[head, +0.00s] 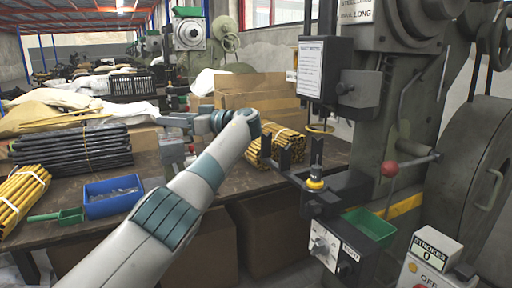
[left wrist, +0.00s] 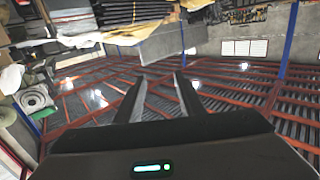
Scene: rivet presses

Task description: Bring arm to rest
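My left arm (head: 185,205) reaches in from the bottom of the head view, bent at a blue-ringed joint. My left gripper (head: 172,122) points left above the table, in front of the stacked parts. In the left wrist view its two dark fingers (left wrist: 159,85) stand apart with nothing between them. That view looks tilted, with roof beams behind the fingers. My right gripper is not in either view.
The rivet press (head: 400,130) stands at right, with a red-knobbed lever (head: 389,169). The table (head: 146,165) holds black bars (head: 75,150), yellow rods (head: 20,195), a blue bin (head: 112,198) and cardboard boxes (head: 255,92). Other machines stand behind.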

